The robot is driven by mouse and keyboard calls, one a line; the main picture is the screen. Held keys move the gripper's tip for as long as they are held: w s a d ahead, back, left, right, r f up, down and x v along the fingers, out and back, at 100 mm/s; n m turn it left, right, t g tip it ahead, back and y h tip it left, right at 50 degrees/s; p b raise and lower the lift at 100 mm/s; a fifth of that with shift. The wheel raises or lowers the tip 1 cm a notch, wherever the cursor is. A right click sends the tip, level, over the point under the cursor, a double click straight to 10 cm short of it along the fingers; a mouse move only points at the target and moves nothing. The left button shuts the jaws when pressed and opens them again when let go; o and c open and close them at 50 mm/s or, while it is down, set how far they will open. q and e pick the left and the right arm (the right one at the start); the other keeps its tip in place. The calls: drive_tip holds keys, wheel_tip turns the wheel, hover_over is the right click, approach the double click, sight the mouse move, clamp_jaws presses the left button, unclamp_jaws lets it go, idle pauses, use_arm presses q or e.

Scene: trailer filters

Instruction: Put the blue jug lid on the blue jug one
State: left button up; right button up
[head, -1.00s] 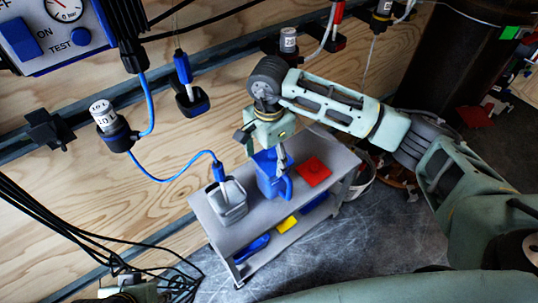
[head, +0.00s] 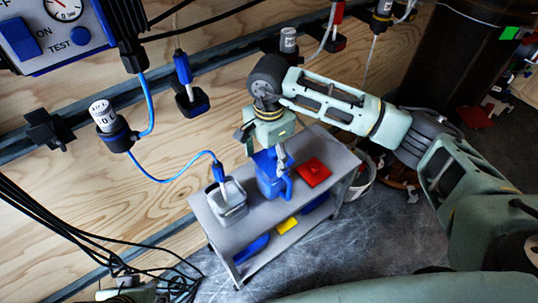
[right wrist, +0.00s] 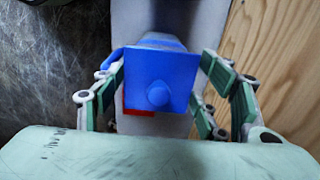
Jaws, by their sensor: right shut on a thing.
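The blue jug one (head: 269,184) stands upright on the grey cart, its handle toward the lower right. My right gripper (head: 281,160) is above it, pointing down. In the right wrist view, the square blue jug lid (right wrist: 145,72), with a round knob in its middle, is between the fingers of my right gripper (right wrist: 162,72), which are shut on its sides. The jug (right wrist: 163,41) shows partly behind the lid. Whether the lid touches the jug's rim is hidden.
On the cart (head: 325,145), a red lid (head: 314,171) lies right of the jug and a grey jug (head: 234,209) stands left of it, with a blue-handled nozzle on a hose over it. The lower shelf holds blue and yellow things. A wooden wall stands behind.

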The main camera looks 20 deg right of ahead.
drive_tip(key=shift+f, duration=0.15)
idle(0.4)
idle(0.4)
drive_tip(key=o, duration=1.1)
drive_tip(key=shift+c, duration=0.2)
drive_tip(key=o, duration=0.3)
